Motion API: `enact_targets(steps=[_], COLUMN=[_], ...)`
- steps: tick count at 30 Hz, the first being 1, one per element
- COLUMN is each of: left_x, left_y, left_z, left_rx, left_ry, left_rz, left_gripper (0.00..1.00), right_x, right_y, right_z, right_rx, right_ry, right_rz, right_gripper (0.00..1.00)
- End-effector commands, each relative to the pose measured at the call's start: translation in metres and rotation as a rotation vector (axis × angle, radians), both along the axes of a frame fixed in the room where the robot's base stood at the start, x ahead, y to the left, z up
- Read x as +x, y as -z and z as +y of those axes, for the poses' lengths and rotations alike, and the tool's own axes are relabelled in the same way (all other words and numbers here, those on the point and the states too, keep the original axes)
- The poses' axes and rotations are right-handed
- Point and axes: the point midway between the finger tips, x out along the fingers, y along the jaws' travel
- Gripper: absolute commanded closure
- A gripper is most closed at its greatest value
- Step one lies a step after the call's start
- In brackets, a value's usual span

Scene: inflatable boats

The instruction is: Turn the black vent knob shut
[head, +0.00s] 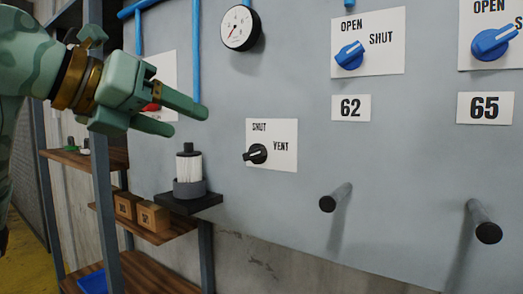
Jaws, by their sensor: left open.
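The black vent knob (256,154) sits on a white plate (285,160) marked SHUT at the top and VENT at the right. Its pale pointer line lies roughly level, toward the left and right, rather than upward at SHUT. My left gripper (190,117) is green with two fingers, open and empty, up and left of the vent knob and apart from it. My right gripper is out of view.
Blue knobs (349,55) (493,42) sit on OPEN/SHUT plates at the upper right. A gauge (240,28) is above. Black-ended pegs (328,203) (488,232) stick out below. A filter canister (188,166) stands on a black shelf (197,204) below the gripper.

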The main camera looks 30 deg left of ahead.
Motion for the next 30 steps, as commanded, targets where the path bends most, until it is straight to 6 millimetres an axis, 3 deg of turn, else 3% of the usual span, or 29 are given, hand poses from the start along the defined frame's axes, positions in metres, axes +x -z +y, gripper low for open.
enact_targets(steps=[7,15,21,30], left_x=[0.029,0.092,0.128,0.147], left_y=[0.015,0.038,0.052,0.061], left_z=[-0.007,-0.021,-0.029,-0.033], left_rx=[-0.015,-0.016,-0.016,-0.015], left_ry=[-0.002,0.000,-0.001,-0.002], left_rz=[0.023,0.024,0.020,0.017], left_gripper=[0.37,0.37,0.37,0.37], right_x=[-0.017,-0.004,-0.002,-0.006], right_y=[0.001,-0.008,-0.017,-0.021], right_z=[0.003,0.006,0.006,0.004], right_rx=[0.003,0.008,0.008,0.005], right_ry=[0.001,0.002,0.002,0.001], right_rz=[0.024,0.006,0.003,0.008], right_gripper=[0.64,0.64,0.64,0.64])
